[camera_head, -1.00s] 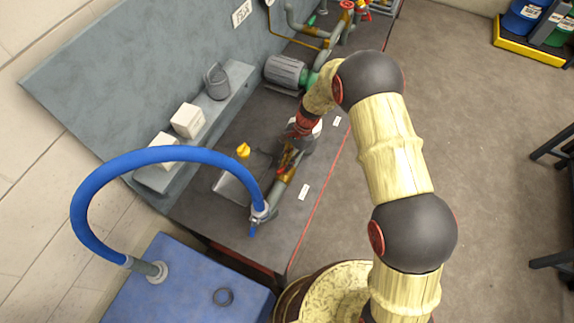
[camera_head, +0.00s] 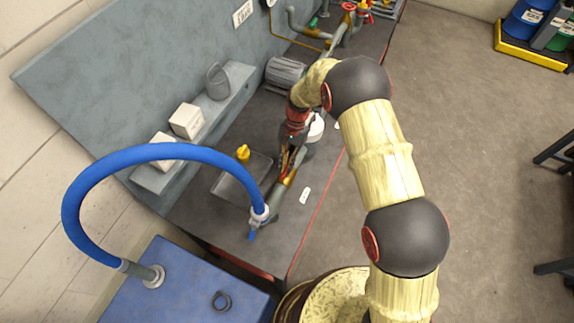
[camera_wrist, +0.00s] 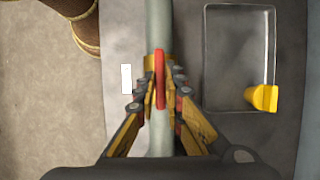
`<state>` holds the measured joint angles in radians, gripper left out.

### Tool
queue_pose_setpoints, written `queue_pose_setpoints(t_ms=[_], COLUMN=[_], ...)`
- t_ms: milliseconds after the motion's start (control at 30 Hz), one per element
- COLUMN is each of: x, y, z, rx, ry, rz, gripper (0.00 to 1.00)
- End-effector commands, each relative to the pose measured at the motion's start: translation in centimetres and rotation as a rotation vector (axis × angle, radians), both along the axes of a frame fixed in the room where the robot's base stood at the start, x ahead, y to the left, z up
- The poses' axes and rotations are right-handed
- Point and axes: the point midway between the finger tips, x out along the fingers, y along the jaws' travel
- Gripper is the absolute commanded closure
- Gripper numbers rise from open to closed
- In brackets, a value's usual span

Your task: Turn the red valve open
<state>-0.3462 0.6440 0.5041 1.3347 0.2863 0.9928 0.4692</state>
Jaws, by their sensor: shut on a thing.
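The red valve handle (camera_wrist: 160,78) shows in the wrist view as a narrow red bar. It runs along the grey-green pipe (camera_wrist: 160,25), roughly in line with it. My gripper (camera_wrist: 163,82) is shut on the handle, with one finger on each side. A yellow-brown fitting shows behind the handle. In the head view my gripper (camera_head: 288,160) is low over the pipe (camera_head: 277,193) on the bench, and it hides most of the valve.
A shallow grey tray (camera_wrist: 207,60) with a yellow piece (camera_wrist: 262,98) lies beside the pipe. A blue hose (camera_head: 150,152) arches to the pipe's near end. A shelf with white blocks (camera_head: 186,121) stands at left. More pipework (camera_head: 340,25) and a motor (camera_head: 285,71) are farther back.

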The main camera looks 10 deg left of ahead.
Motion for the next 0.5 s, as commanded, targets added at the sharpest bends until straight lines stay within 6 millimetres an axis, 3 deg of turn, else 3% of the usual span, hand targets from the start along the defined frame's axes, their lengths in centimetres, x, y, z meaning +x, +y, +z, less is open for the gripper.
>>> queue_pose_setpoints(t_ms=[267, 300, 500], x=[0.02, 0.02, 0.01], y=[0.01, 0.01, 0.01], z=[-0.01, -0.01, -0.01], rx=[0.0, 0.0, 0.0], ry=[-0.001, -0.001, 0.0], rz=[0.002, 0.002, 0.001], gripper=[1.0, 0.89, 0.78])
